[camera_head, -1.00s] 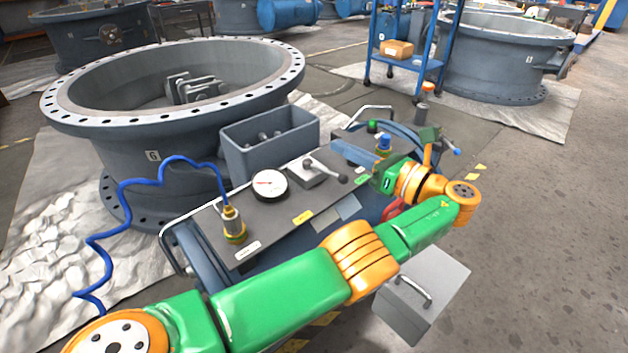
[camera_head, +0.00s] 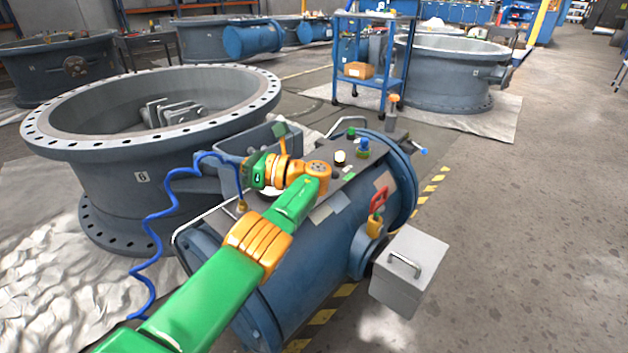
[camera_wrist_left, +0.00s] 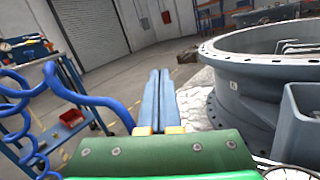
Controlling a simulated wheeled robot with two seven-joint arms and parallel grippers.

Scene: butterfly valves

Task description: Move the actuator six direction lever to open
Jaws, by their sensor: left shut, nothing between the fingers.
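The blue cylindrical actuator (camera_head: 340,235) stands in front of the large grey valve ring (camera_head: 90,150), which carries a white label reading 6. My left gripper (camera_head: 203,184) is shut and empty, its blue fingers pointing left past the left part of the actuator's control panel. The direction lever is hidden behind my left wrist in the head view. The pressure gauge (camera_wrist_left: 292,173) shows partly at the bottom of the left wrist view. In that view the shut fingers (camera_wrist_left: 159,82) point away from the panel, with the valve ring to their right. My right gripper is not in view.
A blue coiled hose (camera_head: 160,215) runs left of my gripper. A grey open box (camera_wrist_left: 305,125) is close on the right of the fingers. A green button (camera_head: 351,133), a blue fitting (camera_head: 363,148) and a red handle (camera_head: 379,198) are on the actuator's right part. Floor is clear at right.

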